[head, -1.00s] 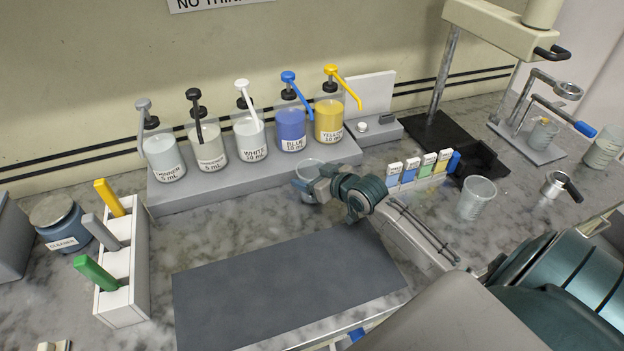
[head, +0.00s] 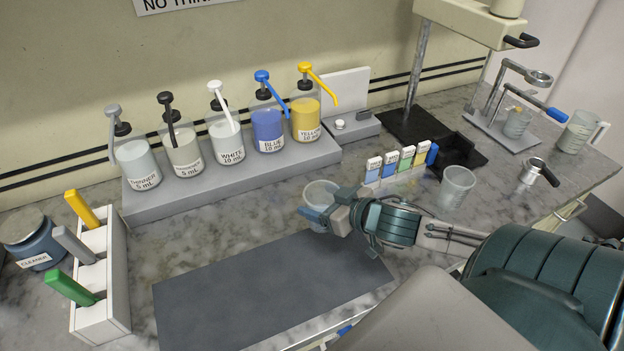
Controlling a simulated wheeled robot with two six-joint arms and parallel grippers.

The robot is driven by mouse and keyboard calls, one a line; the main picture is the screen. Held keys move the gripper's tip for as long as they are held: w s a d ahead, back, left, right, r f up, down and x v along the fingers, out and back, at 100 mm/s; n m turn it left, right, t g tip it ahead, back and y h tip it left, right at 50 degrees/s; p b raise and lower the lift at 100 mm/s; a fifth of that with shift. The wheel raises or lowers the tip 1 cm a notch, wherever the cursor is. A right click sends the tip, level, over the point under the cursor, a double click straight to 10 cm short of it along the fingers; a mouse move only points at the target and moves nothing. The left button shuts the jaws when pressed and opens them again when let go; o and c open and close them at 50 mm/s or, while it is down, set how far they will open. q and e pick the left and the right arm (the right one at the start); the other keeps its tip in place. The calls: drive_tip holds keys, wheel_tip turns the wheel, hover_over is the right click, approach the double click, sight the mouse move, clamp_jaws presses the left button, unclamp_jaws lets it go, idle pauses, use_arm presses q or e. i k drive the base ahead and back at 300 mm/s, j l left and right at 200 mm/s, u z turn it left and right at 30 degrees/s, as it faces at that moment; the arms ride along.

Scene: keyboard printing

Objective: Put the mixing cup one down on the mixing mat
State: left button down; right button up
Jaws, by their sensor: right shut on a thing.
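A clear mixing cup (head: 320,190) is held upright in my right gripper (head: 318,216), which is shut on it. The gripper reaches in from the right and hides part of the cup's lower side. The cup is in front of the dispenser stand, near the far right corner of the mat. The dark grey mixing mat (head: 265,290) lies flat and bare on the counter. I cannot tell how high the cup is above the counter. A second clear cup (head: 456,187) stands on the counter to the right. My left gripper is not in view.
Pump bottles such as the yellow one (head: 306,120) stand on a grey stand (head: 235,176) behind the mat. A white rack (head: 100,318) with coloured-handled tools and a cleaner jar (head: 32,240) are left. Small labelled blocks (head: 390,168) stand behind my right arm.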

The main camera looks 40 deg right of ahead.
sight(290, 278)
drive_tip(key=j+z, duration=0.15)
drive_tip(key=j, duration=0.25)
drive_tip(key=k+j+z, duration=0.15)
drive_tip(key=j, duration=0.2)
drive_tip(key=k+j+z, duration=0.15)
drive_tip(key=j, duration=0.25)
drive_tip(key=j+z, duration=0.15)
drive_tip(key=j, duration=0.2)
